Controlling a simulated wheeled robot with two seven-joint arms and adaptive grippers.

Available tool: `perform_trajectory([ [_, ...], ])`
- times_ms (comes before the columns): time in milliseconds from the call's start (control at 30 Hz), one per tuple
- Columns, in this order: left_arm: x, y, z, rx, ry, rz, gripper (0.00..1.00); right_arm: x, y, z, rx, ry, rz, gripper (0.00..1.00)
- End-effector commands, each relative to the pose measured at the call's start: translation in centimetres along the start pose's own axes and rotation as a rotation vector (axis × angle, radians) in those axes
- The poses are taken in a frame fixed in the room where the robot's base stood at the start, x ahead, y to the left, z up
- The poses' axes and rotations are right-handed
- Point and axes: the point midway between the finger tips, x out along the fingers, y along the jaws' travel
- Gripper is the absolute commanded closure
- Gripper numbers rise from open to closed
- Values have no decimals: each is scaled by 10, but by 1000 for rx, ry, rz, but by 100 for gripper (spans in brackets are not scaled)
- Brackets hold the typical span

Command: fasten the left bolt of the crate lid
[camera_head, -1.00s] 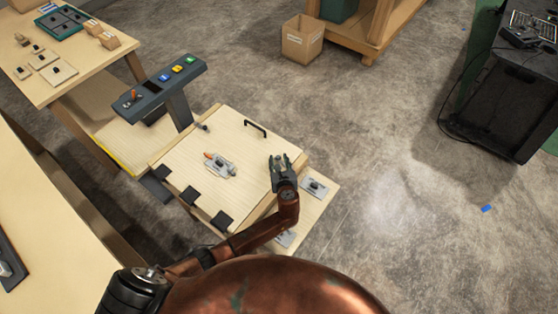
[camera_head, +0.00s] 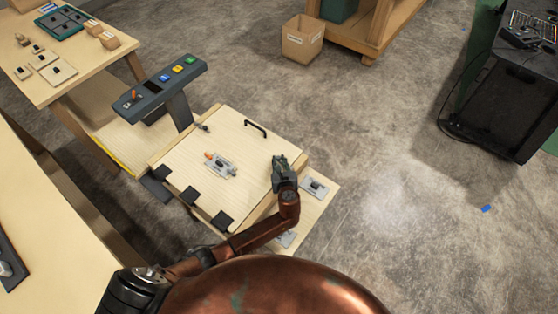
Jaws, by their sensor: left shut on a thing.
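The crate lid (camera_head: 190,150) is a pale wooden panel with a black handle (camera_head: 256,126) and dark hinges along its lower-left edge. My left gripper (camera_head: 279,160) is at the lid's right edge, fingers closed together. It is shut on what appears to be the left bolt, which the fingers hide; I cannot tell the bolt's position. A small grey fitting (camera_head: 203,127) shows at the lid's opposite edge. A grey latch plate with an orange tip (camera_head: 221,166) lies on the lid's middle. My right gripper is not in view.
A console with coloured buttons (camera_head: 165,84) stands behind the crate on the left. Grey plates (camera_head: 315,186) sit on the wooden ledge right of the crate. A cardboard box (camera_head: 302,40) stands at the back. The floor to the right is mostly clear.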

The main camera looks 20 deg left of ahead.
Motion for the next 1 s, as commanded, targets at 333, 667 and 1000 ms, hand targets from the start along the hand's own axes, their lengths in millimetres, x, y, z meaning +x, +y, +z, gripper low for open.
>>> perform_trajectory([
  [333,-18,-20,-8,0,3,-3,100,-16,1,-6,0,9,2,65],
  [667,-19,-21,-9,0,4,-5,71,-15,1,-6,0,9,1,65],
  [1000,-19,-19,-8,0,2,-2,67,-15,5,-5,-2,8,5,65],
])
